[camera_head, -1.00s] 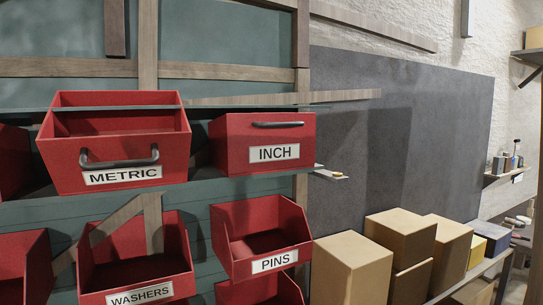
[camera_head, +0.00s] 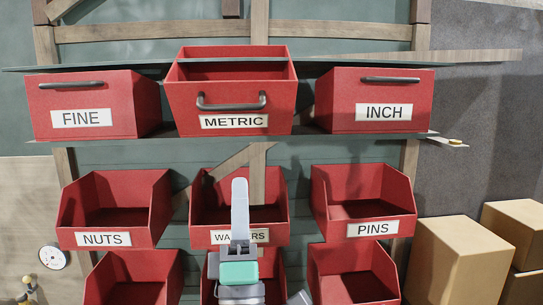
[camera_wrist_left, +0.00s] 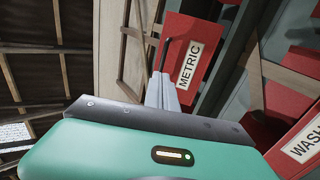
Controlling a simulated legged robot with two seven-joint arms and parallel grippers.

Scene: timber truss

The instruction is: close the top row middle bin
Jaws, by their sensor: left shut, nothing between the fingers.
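The red METRIC bin (camera_head: 230,95) is the middle one of the top row. It sticks out from its shelf further than its neighbours, with its open top showing and a dark handle (camera_head: 231,102) on its front. My left gripper (camera_head: 240,184) is shut and empty, pointing up below the METRIC bin and in front of the WASHERS bin (camera_head: 272,215), hiding part of that label. In the left wrist view, the METRIC bin (camera_wrist_left: 184,38) and its handle (camera_wrist_left: 165,54) show beyond the shut fingers (camera_wrist_left: 162,92). My right gripper is not in view.
The FINE bin (camera_head: 95,95) and INCH bin (camera_head: 370,95) sit flush on the top shelf either side. Open-fronted NUTS (camera_head: 105,241) and PINS (camera_head: 370,232) bins hang below. Cardboard boxes (camera_head: 455,262) stand at the lower right. A thin shelf board (camera_head: 340,64) runs above the top row.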

